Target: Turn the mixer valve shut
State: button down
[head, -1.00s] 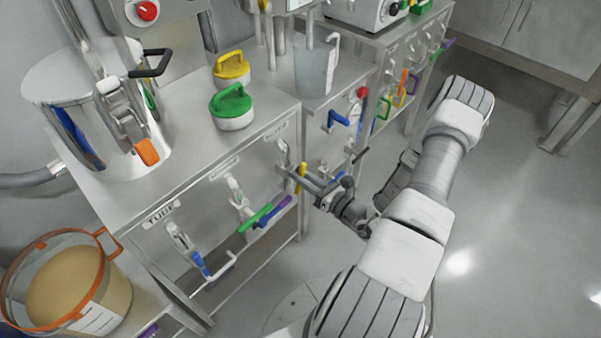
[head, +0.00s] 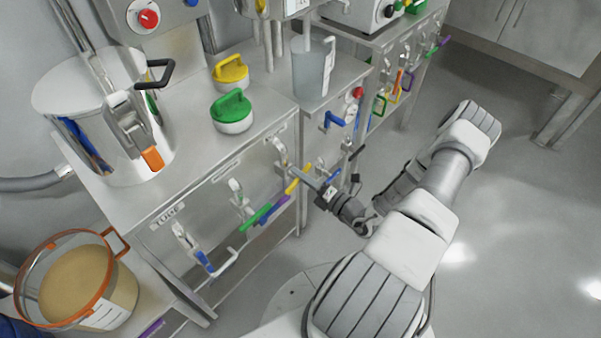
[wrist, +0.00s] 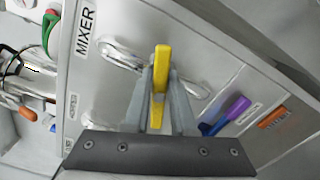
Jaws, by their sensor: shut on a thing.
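The mixer valve has a yellow lever handle (head: 292,187) at the right end of the front panel of the near steel cabinet. In the wrist view the yellow handle (wrist: 162,62) sits between my two fingers, with the MIXER label (wrist: 86,31) to its upper left. A pale metal pipe loop lies behind it on the panel. My gripper (wrist: 160,88) is shut on the yellow handle. In the head view my gripper (head: 300,176) reaches in from the right, and the handle lies tilted, lower end to the left. The valve's body is partly hidden by the fingers.
Green (head: 256,217) and purple (head: 275,209) handles sit close left of the yellow one, and a blue handle (head: 203,259) further left. A blue handle (head: 334,120) is on the cabinet behind. The floor to the right is clear.

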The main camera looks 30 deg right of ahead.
jog(key=shift+s+f+m+p, duration=0.1)
jog(key=shift+f+m+p, duration=0.05)
jog(key=shift+m, duration=0.9)
jog(key=shift+f+m+p, duration=0.1)
jog(key=shift+m+p, duration=0.05)
jog(key=shift+m, duration=0.9)
jog(key=c, duration=0.8)
grip_release()
jog(key=shift+o, duration=0.2)
jog(key=p+v, duration=0.2)
jog(key=v, duration=1.5)
jog(key=shift+s, duration=0.15)
jog(key=shift+r, duration=0.1)
